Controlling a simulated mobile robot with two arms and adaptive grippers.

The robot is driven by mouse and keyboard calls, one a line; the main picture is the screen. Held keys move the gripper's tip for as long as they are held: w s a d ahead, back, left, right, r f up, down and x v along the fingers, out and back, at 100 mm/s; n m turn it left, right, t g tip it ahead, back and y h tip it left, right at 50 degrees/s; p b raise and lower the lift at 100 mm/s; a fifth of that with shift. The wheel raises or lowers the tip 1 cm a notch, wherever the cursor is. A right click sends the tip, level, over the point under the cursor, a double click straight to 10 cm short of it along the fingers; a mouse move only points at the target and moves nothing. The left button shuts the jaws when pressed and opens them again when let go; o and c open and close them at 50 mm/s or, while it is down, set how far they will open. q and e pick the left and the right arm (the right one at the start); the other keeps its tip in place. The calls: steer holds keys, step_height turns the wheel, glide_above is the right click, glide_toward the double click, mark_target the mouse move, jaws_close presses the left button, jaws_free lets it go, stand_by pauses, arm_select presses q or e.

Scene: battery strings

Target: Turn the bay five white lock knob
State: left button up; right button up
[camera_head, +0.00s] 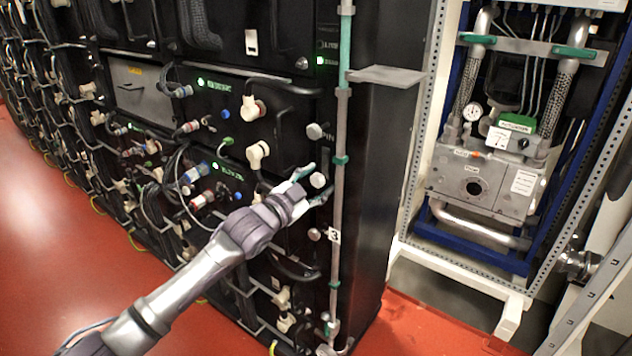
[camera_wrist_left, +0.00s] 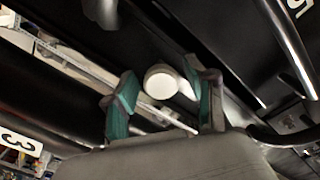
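A round white knob (camera_head: 318,180) sits on the front of the black battery rack, near its right edge. My left gripper (camera_head: 312,186) reaches it from the lower left, with one finger above and one below the knob. In the left wrist view the white knob (camera_wrist_left: 161,82) lies between the two green-tipped fingers of my left gripper (camera_wrist_left: 162,98). A narrow gap shows on each side, so the gripper looks open around the knob. My right gripper is not in view.
Similar pale knobs sit above (camera_head: 314,131) and below (camera_head: 314,235) on the rack. A grey-green vertical pipe (camera_head: 341,120) runs close to the right of the gripper, beside a "3" label (camera_head: 333,235). Cables and white connectors (camera_head: 257,154) crowd the left. Red floor (camera_head: 60,250) is clear.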

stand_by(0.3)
arm_select(q)
steer(key=v, duration=1.2)
